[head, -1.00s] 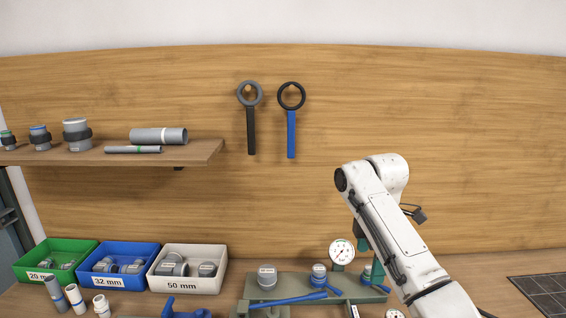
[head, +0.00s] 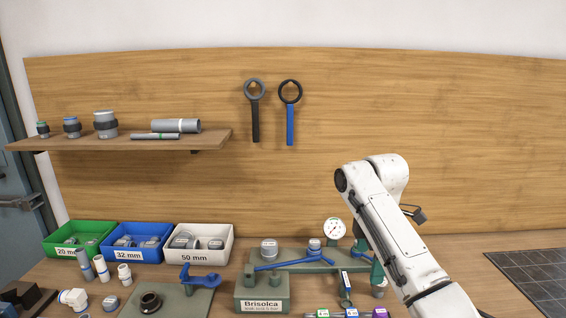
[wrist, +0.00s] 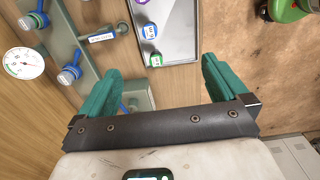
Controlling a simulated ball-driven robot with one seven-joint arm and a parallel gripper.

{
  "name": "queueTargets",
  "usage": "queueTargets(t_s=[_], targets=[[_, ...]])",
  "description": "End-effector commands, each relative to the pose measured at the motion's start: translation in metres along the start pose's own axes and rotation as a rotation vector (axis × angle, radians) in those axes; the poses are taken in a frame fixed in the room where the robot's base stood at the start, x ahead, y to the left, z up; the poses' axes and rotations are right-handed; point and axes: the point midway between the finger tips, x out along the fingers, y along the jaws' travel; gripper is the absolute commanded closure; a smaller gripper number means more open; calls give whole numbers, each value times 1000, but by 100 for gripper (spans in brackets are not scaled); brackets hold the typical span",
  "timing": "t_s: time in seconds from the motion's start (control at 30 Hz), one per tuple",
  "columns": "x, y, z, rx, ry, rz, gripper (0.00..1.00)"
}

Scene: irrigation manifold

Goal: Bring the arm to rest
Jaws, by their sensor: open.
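My white arm rises from the lower right in the head view and bends over at its top, in front of the bench and wooden back board. In the wrist view my gripper (wrist: 158,85) shows two green fingers spread wide apart with nothing between them. The gripper hangs mostly behind the arm in the head view; a bit of green finger (head: 377,271) shows beside the manifold. The grey-green manifold (head: 290,260) with a blue lever and a round white gauge (head: 334,230) stands left of the arm. The gauge also shows in the wrist view (wrist: 23,63).
Green, blue and white bins (head: 190,243) line the bench at left. A shelf (head: 120,140) with fittings is above them. Two ring wrenches (head: 290,110) hang on the board. A dark grid mat (head: 535,270) lies at right. The air before the board is free.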

Motion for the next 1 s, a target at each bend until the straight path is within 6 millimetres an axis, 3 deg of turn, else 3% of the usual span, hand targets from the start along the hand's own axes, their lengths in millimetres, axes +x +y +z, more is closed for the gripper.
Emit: queueTargets(t_s=[0.37,0.67,0.83,1.0], targets=[[40,-14,-18,81,41,28,0],[93,-42,-36,234,108,69,0],[136,-81,-46,412,175,102,0],[172,-130,-43,643,242,140,0]])
